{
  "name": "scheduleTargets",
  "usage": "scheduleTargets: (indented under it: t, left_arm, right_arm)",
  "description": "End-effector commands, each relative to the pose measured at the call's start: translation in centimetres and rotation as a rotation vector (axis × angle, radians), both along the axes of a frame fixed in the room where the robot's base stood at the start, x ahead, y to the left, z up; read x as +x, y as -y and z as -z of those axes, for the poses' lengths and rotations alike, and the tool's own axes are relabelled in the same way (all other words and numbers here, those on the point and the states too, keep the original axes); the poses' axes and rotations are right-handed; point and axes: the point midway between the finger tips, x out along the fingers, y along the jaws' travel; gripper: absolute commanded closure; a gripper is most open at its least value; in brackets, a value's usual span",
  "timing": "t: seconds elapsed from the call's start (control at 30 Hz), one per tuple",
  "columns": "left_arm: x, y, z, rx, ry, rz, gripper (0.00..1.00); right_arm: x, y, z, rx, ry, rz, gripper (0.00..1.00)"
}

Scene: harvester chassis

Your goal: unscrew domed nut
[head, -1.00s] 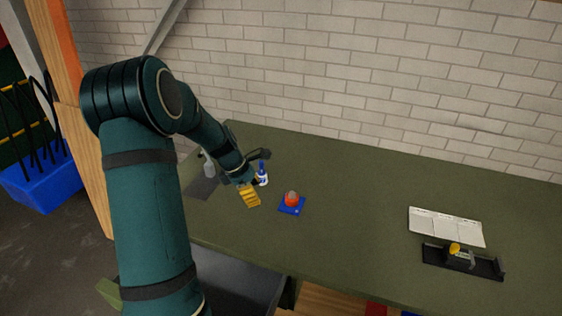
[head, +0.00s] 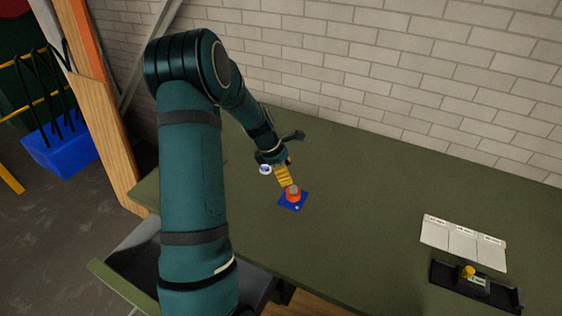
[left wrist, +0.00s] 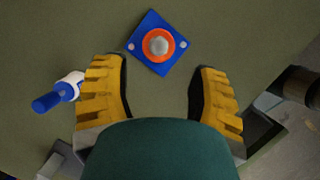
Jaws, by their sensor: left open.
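A grey domed nut (left wrist: 158,44) sits on a round orange-red base (left wrist: 173,46), which stands on a blue square plate (left wrist: 153,20) on the green table. In the head view the nut (head: 293,189) and blue plate (head: 291,204) are at the centre. My left gripper (head: 284,175) is just behind and left of the nut, with yellow ribbed fingers. In the left wrist view my left gripper (left wrist: 160,72) is open and empty, its fingers spread wide to either side and just short of the plate. My right gripper is not in view.
White panels (head: 462,242) and a black holder with a yellow piece (head: 475,288) lie at the right. The table between is clear. A brick wall stands behind.

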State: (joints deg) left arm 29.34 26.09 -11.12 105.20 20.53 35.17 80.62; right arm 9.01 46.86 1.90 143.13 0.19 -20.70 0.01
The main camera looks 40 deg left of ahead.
Motion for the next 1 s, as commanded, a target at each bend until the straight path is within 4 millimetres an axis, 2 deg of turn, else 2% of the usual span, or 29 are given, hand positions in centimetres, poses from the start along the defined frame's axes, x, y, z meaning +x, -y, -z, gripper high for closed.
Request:
scheduleTargets:
  t: [0.03, 0.2, 0.4, 0.6, 0.9, 0.97, 1.0]
  left_arm:
    - [0.3, 0.3, 1.0, -0.002, -0.002, 0.000, 0.40]
    - [1.1, 1.0, 3.8, -0.002, -0.002, 0.000, 0.40]
    - [1.9, 1.7, 6.1, -0.001, -0.001, 0.000, 0.40]
    - [2.2, 2.0, 7.1, 0.001, 0.001, 0.000, 0.40]
    - [2.3, 2.0, 7.2, 0.001, 0.001, 0.000, 0.38]
    - [2.3, 2.0, 7.2, 0.001, 0.001, 0.000, 0.59]
    - [2.3, 2.0, 7.2, 0.001, 0.001, 0.000, 0.73]
  right_arm:
    - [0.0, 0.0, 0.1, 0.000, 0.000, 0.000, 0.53]
    - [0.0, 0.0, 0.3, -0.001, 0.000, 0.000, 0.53]
    - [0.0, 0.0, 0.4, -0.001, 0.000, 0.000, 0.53]
    - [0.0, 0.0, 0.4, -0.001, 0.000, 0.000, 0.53]
    - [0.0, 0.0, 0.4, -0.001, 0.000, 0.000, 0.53]
    - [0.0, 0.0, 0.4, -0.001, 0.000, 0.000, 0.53]
    - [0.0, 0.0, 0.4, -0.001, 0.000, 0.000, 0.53]
